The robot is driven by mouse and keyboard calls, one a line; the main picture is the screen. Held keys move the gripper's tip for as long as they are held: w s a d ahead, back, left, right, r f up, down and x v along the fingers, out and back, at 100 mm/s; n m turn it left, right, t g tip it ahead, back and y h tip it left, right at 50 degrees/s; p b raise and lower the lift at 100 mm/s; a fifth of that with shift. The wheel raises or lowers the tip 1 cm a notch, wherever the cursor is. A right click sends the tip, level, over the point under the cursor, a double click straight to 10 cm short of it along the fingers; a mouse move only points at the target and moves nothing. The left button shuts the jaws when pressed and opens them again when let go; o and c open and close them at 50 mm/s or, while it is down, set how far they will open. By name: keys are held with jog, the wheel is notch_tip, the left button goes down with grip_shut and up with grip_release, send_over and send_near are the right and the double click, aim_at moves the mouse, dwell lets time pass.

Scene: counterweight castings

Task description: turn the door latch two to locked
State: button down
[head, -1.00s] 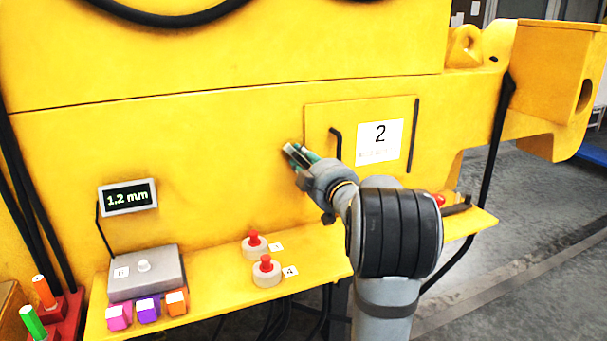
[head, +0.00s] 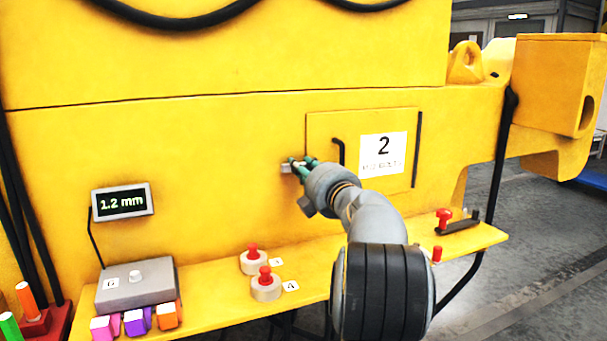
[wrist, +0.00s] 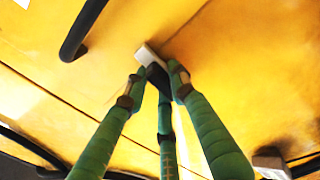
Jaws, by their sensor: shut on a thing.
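Door two is a yellow panel (head: 340,122) with a white label marked 2 (head: 384,154) and a black handle (head: 338,151). Its latch is a small grey piece (head: 286,168) at the door's left edge; in the wrist view it is a pale bar with a dark part (wrist: 148,54). My gripper (head: 300,168) is at the latch, and its green fingers also show in the wrist view (wrist: 160,78). The fingers are shut on the latch, with its pale end sticking out beyond them. The fingers and wrist hide part of the latch, so I cannot tell its exact setting.
A yellow shelf (head: 215,292) below carries red-knobbed weights (head: 265,284), a grey box (head: 137,287) and coloured blocks (head: 137,322). Red and black items (head: 457,224) sit at its right end. A display (head: 122,201) reads 1.2 mm. The door handle is close right of the fingers.

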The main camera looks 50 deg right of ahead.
jog(key=shift+f+n, duration=0.15)
jog(key=shift+n, duration=0.25)
jog(key=c, duration=1.6)
grip_release()
jog(key=shift+o, duration=0.2)
jog(key=v, duration=0.7)
jog(key=shift+s+a, duration=0.15)
jog(key=shift+a, duration=0.05)
